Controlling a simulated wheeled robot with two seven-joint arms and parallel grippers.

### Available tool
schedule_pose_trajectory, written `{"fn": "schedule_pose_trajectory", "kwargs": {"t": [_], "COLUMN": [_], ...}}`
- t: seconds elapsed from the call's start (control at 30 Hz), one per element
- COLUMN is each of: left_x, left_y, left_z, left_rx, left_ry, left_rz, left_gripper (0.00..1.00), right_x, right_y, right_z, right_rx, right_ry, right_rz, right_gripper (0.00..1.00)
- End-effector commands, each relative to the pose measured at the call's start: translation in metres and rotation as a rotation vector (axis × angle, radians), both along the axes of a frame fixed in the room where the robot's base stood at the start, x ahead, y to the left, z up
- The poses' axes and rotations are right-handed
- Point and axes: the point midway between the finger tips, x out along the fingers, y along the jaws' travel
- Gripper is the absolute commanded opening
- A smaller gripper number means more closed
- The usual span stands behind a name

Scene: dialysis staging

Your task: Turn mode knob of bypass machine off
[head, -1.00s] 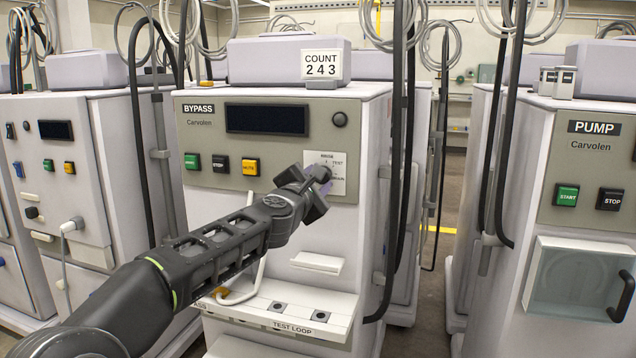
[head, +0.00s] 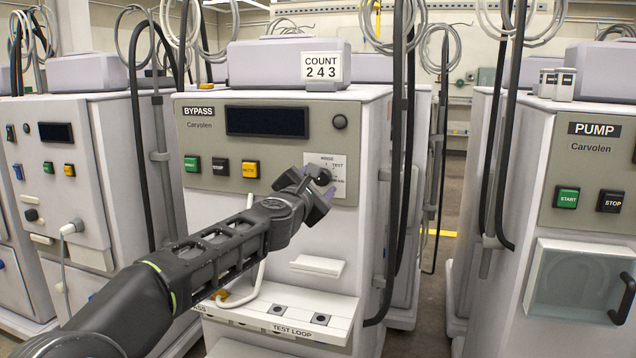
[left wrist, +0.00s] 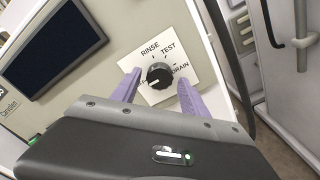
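The bypass machine (head: 285,230) stands in the middle of the head view, with a label reading BYPASS. Its black round mode knob (left wrist: 159,75) sits on a white plate (left wrist: 152,52) marked RINSE, TEST and DRAIN; a label at the left is mostly hidden. The knob's white mark points to the lower left, towards that hidden label. My left gripper (left wrist: 160,90) is open, its purple fingers on either side of the knob and apart from it. In the head view the left gripper (head: 322,192) is in front of the plate and partly covers it. My right gripper is not in view.
Green, black and yellow buttons (head: 221,167) and a dark screen (head: 266,120) are left of the knob plate. Black hoses (head: 400,150) hang just right of it. A small ledge (head: 317,265) juts out below. A pump machine (head: 560,220) stands at the right.

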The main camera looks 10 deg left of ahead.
Motion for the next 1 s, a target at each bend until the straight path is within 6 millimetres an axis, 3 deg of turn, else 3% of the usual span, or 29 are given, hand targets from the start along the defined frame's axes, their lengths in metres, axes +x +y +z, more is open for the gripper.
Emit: {"fn": "schedule_pose_trajectory", "kwargs": {"t": [0.43,0.8,1.0], "left_x": [-0.008,-0.064,-0.078], "left_y": [0.001,0.004,0.005], "left_z": [0.001,0.0,0.0], "left_rx": [0.002,0.002,0.001], "left_ry": [-0.003,-0.003,-0.001], "left_rz": [0.0,0.0,0.0], "left_gripper": [0.57,0.57,0.57], "right_x": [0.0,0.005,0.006], "right_y": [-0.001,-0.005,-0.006], "right_z": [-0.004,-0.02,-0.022], "right_rx": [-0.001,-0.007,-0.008], "right_ry": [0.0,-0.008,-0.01], "right_rz": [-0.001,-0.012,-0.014], "right_gripper": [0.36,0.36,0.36]}}
